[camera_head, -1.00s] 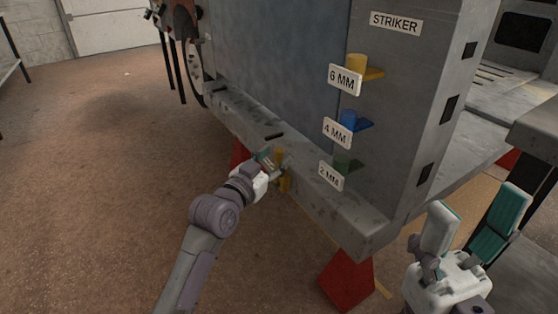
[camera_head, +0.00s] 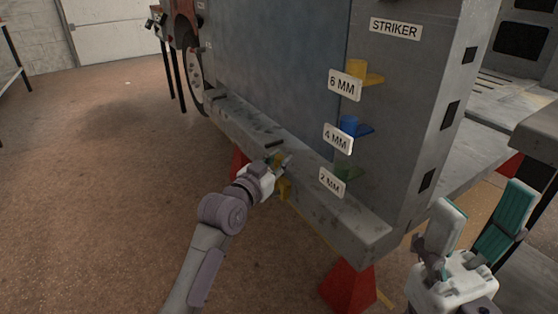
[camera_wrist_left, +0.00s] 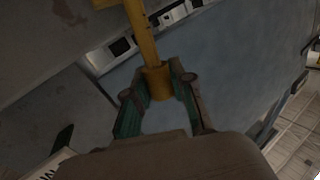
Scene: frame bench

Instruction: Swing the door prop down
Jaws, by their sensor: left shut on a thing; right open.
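The door prop is a yellow bar with a thicker round end (camera_wrist_left: 157,82), seen close up in the left wrist view. My left gripper (camera_wrist_left: 160,90) is shut on that end, with a teal-padded finger on either side. In the head view my left gripper (camera_head: 277,162) is at the sill's front face, and it hides most of the prop. A yellow piece (camera_head: 285,189) shows just below the fingers. My right gripper (camera_head: 484,222) is open and empty at the lower right, apart from the frame.
The grey sill (camera_head: 355,222) runs below the blue-grey door panel (camera_head: 285,70). Yellow (camera_head: 355,75), blue (camera_head: 350,126) and green (camera_head: 347,173) tabs with millimetre labels stick out beside the STRIKER post (camera_head: 405,110). A red stand (camera_head: 348,285) supports the frame. Floor at left is clear.

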